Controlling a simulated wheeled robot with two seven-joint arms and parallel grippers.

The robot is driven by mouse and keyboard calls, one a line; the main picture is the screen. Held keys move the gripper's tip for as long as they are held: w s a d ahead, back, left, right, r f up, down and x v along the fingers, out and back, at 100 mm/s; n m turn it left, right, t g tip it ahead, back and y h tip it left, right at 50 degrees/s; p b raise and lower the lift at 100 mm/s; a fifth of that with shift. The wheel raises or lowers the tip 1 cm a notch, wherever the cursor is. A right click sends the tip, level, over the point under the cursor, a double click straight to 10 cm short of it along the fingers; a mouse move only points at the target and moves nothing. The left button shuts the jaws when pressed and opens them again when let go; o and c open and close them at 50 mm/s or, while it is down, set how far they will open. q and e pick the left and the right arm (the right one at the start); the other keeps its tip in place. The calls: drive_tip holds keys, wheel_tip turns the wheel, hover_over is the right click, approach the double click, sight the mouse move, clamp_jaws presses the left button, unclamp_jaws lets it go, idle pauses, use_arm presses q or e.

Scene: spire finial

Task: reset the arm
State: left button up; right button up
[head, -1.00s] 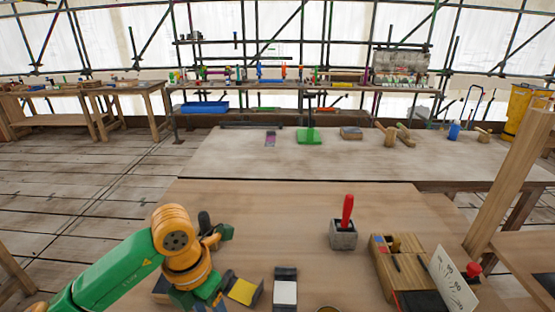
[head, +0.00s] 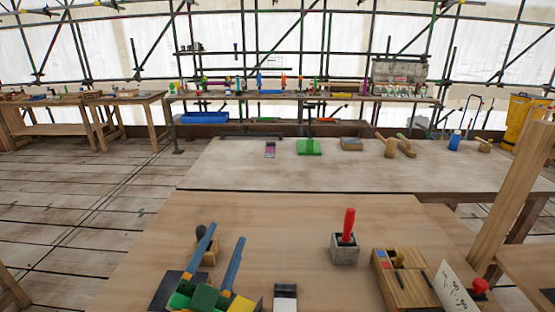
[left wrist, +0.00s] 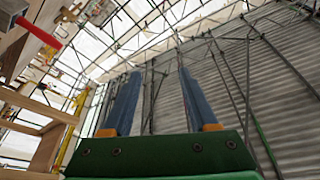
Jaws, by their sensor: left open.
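My left gripper (head: 224,238) is low in the head view, at the near left of the wooden table (head: 290,222). Its two blue fingers are spread apart and point up and away, with nothing between them. In the left wrist view the gripper (left wrist: 159,76) also shows empty, its fingers against scaffolding and grey corrugated sheeting. My right gripper is in neither view.
A grey block with a red handle (head: 344,248) stands right of my left gripper. A wooden box (head: 405,282) and a white dial card (head: 458,287) are further right. A small wooden block with a dark knob (head: 208,252) is partly hidden behind the fingers. The table's middle is clear.

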use_arm(q)
drive_tip(key=s+a+f+n+g+y, duration=0.1)
drive_tip(key=s+a+f+n+g, duration=0.1)
drive_tip(key=f, duration=0.4)
drive_tip(key=s+a+f+n+g+y, duration=0.2)
drive_tip(key=s+a+f+g, duration=0.1)
drive_tip(key=f, duration=0.4)
drive_tip(key=s+a+f+n+g+y, duration=0.2)
drive_tip(key=f+g, duration=0.2)
drive_tip(key=f, duration=0.2)
drive_tip(key=shift+s+a+f, duration=0.2)
drive_tip(key=s+f+n+g, duration=0.1)
drive_tip(key=s+f+g, duration=0.3)
drive_tip(key=s, duration=0.3)
drive_tip(key=s+f+g, duration=0.4)
drive_tip(key=s+f, duration=0.1)
drive_tip(key=s, duration=0.3)
wheel_tip(320, 180, down, 17)
drive_tip(key=s+g, duration=0.1)
drive_tip(key=s, duration=0.1)
drive_tip(key=s+a+f+g, duration=0.1)
drive_tip(key=s+f, duration=0.8)
drive_tip(key=s, duration=0.2)
drive_tip(key=shift+s+a+f, duration=0.25)
drive_tip(key=shift+a+f, duration=0.05)
drive_tip(key=shift+a, duration=0.1)
